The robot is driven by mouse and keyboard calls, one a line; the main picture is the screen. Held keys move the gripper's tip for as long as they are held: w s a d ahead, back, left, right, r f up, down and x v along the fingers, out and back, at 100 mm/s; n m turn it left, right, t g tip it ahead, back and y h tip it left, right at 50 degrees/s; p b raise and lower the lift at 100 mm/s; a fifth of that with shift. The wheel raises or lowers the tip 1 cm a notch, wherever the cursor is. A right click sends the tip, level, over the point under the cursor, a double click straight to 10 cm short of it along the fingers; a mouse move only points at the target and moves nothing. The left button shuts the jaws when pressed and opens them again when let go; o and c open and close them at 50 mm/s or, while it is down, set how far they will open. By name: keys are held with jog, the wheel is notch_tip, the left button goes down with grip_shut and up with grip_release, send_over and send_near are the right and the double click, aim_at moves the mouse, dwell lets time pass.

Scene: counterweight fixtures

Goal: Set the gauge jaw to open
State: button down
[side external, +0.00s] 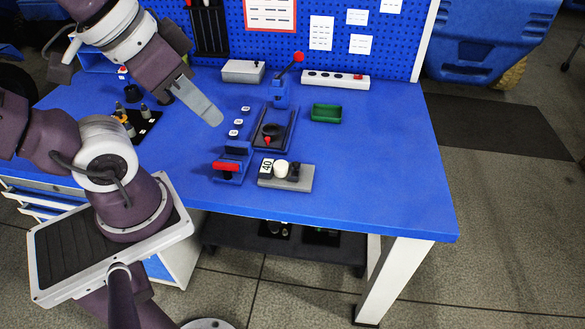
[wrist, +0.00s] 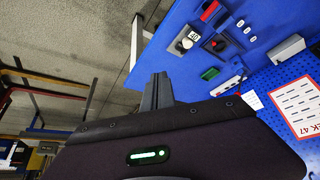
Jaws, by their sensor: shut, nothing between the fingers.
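None of the fixtures is marked as the gauge jaw, so I cannot tell which one it is or how it is set. A blue fixture with a red bar (side external: 228,166) stands near the table's front. Beside it is a grey block (side external: 300,183) with a "40" label, a white round part and dark parts. Behind them a dark plate (side external: 284,117) carries a black ring and a small red knob. A blue lever stand (side external: 280,94) with a red ball is further back. My gripper (side external: 217,119) is shut and empty, above the table left of these fixtures; its fingers show in the wrist view (wrist: 157,92).
A green tray (side external: 326,113), a power strip (side external: 336,79) and a grey box (side external: 243,71) stand toward the back. Dark cylindrical parts (side external: 132,94) are at the left. A pegboard (side external: 330,22) closes the back. The table's right side is clear.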

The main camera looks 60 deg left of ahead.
jog(key=c, duration=2.1)
grip_release()
jog(key=o, duration=0.3)
jog(key=shift+w, duration=0.25)
jog(key=o, duration=0.4)
jog(key=shift+g, duration=0.8)
jog(key=w, duration=0.2)
jog(key=w+a, duration=0.1)
jog(key=w, duration=0.1)
jog(key=w+f, duration=0.1)
jog(key=w, duration=0.1)
jog(key=shift+w+a+f, duration=0.1)
jog(key=shift+w+a, duration=0.05)
jog(key=shift+w, duration=0.2)
jog(key=g, duration=0.4)
send_over(296, 163)
notch_tip(296, 163, down, 18)
notch_tip(296, 163, down, 8)
jog(key=shift+f, duration=0.5)
jog(key=shift+c, duration=0.2)
